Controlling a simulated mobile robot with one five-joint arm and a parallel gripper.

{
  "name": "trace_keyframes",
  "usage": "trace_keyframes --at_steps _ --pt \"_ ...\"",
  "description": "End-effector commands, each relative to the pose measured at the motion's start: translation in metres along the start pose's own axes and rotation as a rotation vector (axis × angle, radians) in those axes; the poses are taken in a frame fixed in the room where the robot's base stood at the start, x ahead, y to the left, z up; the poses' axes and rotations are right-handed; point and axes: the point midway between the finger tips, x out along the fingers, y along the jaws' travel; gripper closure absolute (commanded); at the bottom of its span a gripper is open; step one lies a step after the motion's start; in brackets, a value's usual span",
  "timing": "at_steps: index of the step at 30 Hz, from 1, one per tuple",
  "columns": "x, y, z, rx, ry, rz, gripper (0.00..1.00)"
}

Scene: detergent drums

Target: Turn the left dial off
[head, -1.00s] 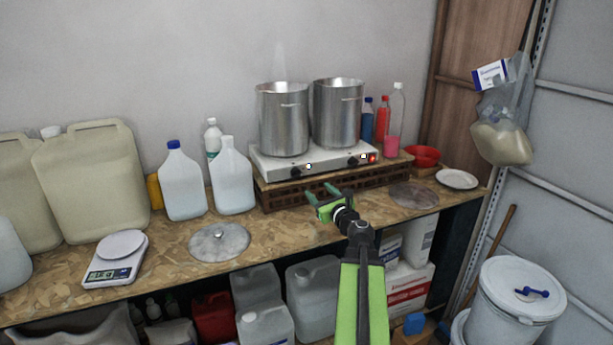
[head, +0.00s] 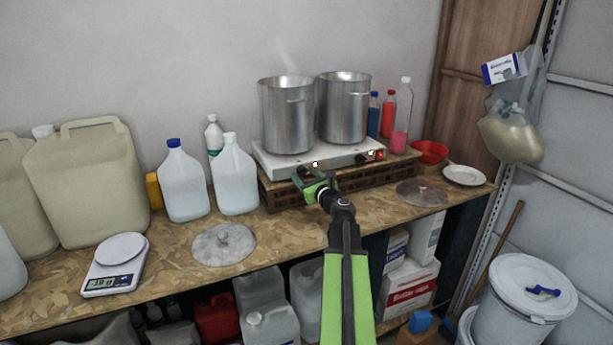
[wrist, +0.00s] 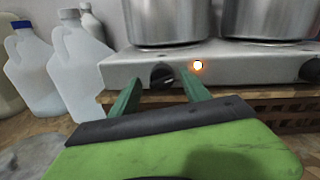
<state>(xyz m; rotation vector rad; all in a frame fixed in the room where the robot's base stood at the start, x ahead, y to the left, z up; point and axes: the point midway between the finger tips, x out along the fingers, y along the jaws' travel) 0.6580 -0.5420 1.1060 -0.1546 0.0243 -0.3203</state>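The white two-burner hot plate (head: 340,157) sits on a brown crate, with a steel pot on each burner. Its left dial (wrist: 162,75) is a black knob on the front face in the wrist view. In the head view my gripper (head: 311,174) hides most of the left dial. The right dial area shows a red light (head: 380,154).
The left pot (head: 287,117) steams; the right pot (head: 343,110) stands beside it. White jugs (head: 236,178) stand left of the hot plate. A round lid (head: 223,244) lies on the bench. Bottles (head: 388,115) and a red bowl (head: 430,151) are at the right.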

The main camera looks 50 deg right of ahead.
Motion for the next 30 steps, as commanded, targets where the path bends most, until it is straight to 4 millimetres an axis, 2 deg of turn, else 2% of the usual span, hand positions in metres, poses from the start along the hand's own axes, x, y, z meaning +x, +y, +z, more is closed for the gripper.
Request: trace_keyframes --at_steps 2,12,23,30 --pt "-0.0009 -0.0027 -0.0004 0.0 0.0 -0.003 0.54" --pt "-0.0024 -0.0069 -0.0011 0.0 0.001 -0.007 0.99" --pt "-0.0037 -0.0106 -0.0016 -0.033 0.004 -0.012 1.0" --pt "-0.0042 -0.0117 -0.0009 -0.166 0.012 -0.012 1.0"
